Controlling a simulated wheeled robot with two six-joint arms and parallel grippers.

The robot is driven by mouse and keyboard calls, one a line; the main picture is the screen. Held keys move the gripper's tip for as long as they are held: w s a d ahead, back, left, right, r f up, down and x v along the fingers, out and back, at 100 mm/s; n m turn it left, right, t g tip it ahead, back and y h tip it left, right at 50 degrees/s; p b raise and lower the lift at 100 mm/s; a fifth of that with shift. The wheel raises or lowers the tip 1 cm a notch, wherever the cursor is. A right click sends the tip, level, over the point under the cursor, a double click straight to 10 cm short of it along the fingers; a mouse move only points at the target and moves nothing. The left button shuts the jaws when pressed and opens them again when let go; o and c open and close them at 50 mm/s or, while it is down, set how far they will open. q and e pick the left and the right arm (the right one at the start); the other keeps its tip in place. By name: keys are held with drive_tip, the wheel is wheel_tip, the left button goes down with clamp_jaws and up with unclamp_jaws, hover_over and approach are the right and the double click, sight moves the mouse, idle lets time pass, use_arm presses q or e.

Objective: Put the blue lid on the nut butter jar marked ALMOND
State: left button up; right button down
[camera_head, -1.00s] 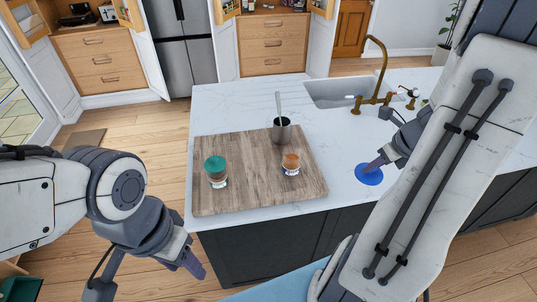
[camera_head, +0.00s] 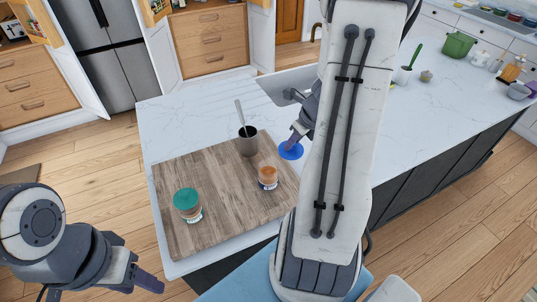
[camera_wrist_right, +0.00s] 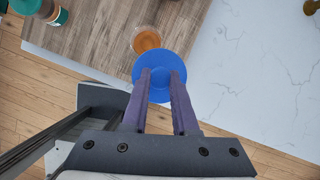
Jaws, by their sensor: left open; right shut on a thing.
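My right gripper (camera_head: 293,141) is shut on the round blue lid (camera_head: 291,151). In the right wrist view, the lid (camera_wrist_right: 160,76) is between the gripper's two fingers (camera_wrist_right: 160,82), held above the board's edge. An open jar with orange-brown contents (camera_head: 268,177) stands upright on the wooden board, close to the lid; in the right wrist view the lid appears just beside its open top (camera_wrist_right: 146,40). A second jar with a teal lid (camera_head: 187,205) stands further left. The jar labels are too small to read. My left gripper (camera_head: 148,284) is open and empty, off the counter's front left.
A grey cup with a utensil (camera_head: 248,141) stands at the back of the wooden board (camera_head: 215,175). The white counter (camera_head: 200,108) is clear left of the board. A green pot (camera_head: 458,44) stands further right.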

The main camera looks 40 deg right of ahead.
drive_tip(key=w+a+f+b, duration=0.2)
drive_tip(key=w+a+f, duration=0.1)
drive_tip(key=w+f, duration=0.3)
wheel_tip(320, 180, down, 2)
drive_tip(key=shift+w+a+f+b, duration=0.1)
drive_tip(key=shift+w+a+b, duration=0.1)
drive_tip(key=shift+a+b, duration=0.2)
drive_tip(key=shift+f+b, duration=0.65)
drive_tip(key=c, duration=0.7)
unclamp_jaws()
